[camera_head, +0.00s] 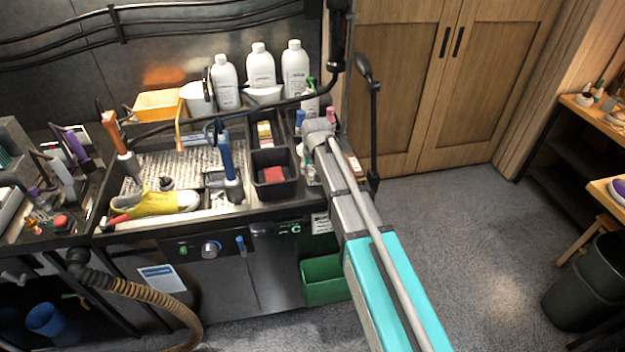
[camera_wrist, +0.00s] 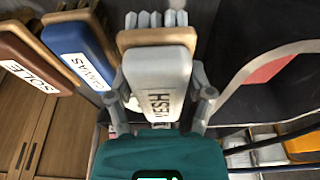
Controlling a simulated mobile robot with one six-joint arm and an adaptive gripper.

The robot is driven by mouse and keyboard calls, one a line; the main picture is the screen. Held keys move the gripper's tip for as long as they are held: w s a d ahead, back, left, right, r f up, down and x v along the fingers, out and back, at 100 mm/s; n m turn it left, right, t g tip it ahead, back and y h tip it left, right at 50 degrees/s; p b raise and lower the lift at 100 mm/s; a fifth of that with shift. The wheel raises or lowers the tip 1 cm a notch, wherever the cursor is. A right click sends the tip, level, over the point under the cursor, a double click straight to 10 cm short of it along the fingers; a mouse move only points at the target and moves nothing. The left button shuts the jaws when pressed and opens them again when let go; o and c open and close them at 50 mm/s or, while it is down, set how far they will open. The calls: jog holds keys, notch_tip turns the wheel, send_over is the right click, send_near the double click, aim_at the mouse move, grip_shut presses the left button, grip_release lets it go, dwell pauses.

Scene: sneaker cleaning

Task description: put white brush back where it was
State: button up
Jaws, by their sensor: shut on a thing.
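The white brush (camera_wrist: 152,68), with a label reading "MESH", a wooden layer and pale bristles, is between the fingers of my gripper (camera_wrist: 160,92) in the wrist view. My gripper is shut on its sides. A blue brush (camera_wrist: 78,50) labelled "CANVAS" and a brown brush (camera_wrist: 28,65) labelled "SOLE" are beside it on the left in that view. In the head view my arm reaches to the right end of the workbench. It largely hides my gripper and the white brush there. I cannot tell whether the white brush touches a surface.
A black bin (camera_head: 272,188) with a red item stands left of my arm on the bench. White bottles (camera_head: 261,68) stand behind it. A yellow sneaker (camera_head: 155,202) lies further left. A lamp-like black stand (camera_head: 374,120) rises right of my arm.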

dwell(0.3)
jog(key=shift+w+f+b, duration=0.4)
jog(key=shift+f+b, duration=1.6)
jog(key=shift+f, duration=0.1)
jog(key=o, duration=1.3)
jog(key=shift+c, duration=0.2)
jog(key=p+v, duration=1.1)
jog(key=v, duration=0.1)
jog(key=shift+p, duration=0.3)
